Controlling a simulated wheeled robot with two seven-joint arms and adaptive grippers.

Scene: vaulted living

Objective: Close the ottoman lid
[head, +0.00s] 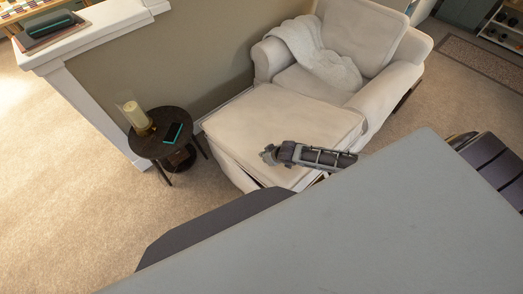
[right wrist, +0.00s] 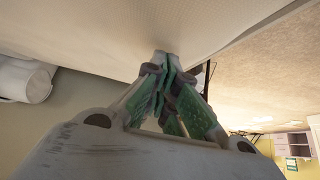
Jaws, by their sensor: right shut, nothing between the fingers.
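The cream ottoman (head: 233,170) stands in front of the armchair. Its padded lid (head: 285,115) lies nearly flat on top, with a thin dark gap along the near edge. Whether it is fully down I cannot tell. My right gripper (head: 268,154) is shut and empty over the near part of the lid. In the right wrist view the shut fingertips (right wrist: 165,62) are close to a pale cream surface (right wrist: 90,25), seemingly the lid; contact is unclear. My left gripper is not in view.
A cream armchair (head: 365,35) with a white throw (head: 315,55) stands behind the ottoman. A dark round side table (head: 150,148) with a candle (head: 136,115) and a teal-edged dark item (head: 173,132) is at left. Carpet (head: 100,215) is clear at left.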

